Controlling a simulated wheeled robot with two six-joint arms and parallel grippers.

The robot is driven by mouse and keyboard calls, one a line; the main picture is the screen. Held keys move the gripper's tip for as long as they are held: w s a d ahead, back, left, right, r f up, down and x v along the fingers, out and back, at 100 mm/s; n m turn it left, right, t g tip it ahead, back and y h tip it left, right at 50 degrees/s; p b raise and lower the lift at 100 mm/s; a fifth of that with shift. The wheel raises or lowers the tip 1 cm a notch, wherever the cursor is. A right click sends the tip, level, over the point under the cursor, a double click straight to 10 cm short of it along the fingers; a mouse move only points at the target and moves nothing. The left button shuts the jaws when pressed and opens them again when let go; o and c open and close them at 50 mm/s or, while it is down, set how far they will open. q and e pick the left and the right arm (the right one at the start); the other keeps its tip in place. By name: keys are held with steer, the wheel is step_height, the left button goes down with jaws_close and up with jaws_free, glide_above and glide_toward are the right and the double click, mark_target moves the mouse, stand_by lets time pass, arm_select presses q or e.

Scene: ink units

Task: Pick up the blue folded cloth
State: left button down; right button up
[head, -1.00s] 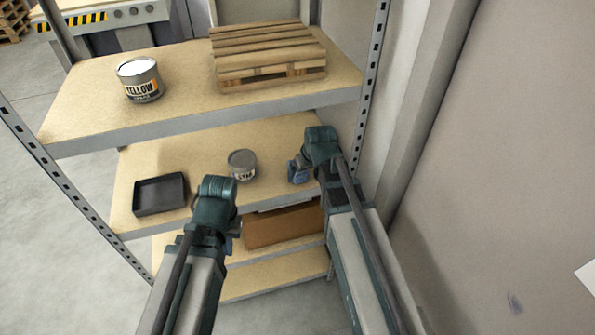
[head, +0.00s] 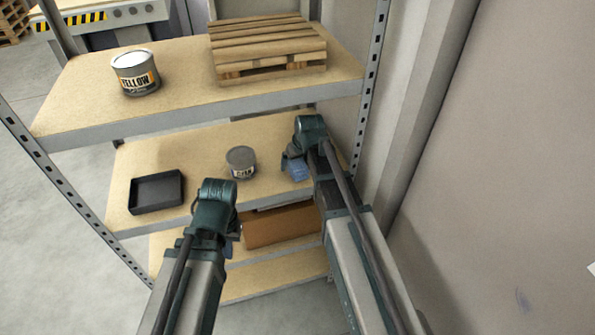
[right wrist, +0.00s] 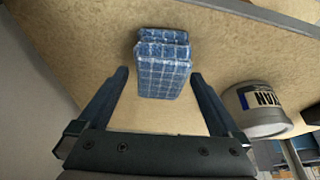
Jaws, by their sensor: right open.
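The blue folded cloth (right wrist: 163,68) has a white check pattern and lies on the shelf board in the right wrist view. In the head view the cloth (head: 298,171) shows beside my right arm and is partly hidden by it. My right gripper (right wrist: 157,75) is open and empty, with one finger on each side of the cloth's near end and gaps to it. In the head view the right gripper (head: 291,160) is mostly hidden by its own wrist. My left gripper (head: 232,235) is in front of the middle shelf, its fingers mostly hidden behind its wrist.
A grey ink can (head: 241,163) stands on the middle shelf left of the cloth; it also shows in the right wrist view (right wrist: 255,112). A black tray (head: 156,192) is further left. A cardboard box (head: 280,227) is below.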

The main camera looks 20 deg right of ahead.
steer(key=shift+c, duration=0.3)
steer(key=c, duration=1.5)
steer(key=shift+o, duration=0.2)
arm_select(q)
steer(key=shift+r, duration=0.15)
arm_select(e)
steer(key=shift+r, duration=0.1)
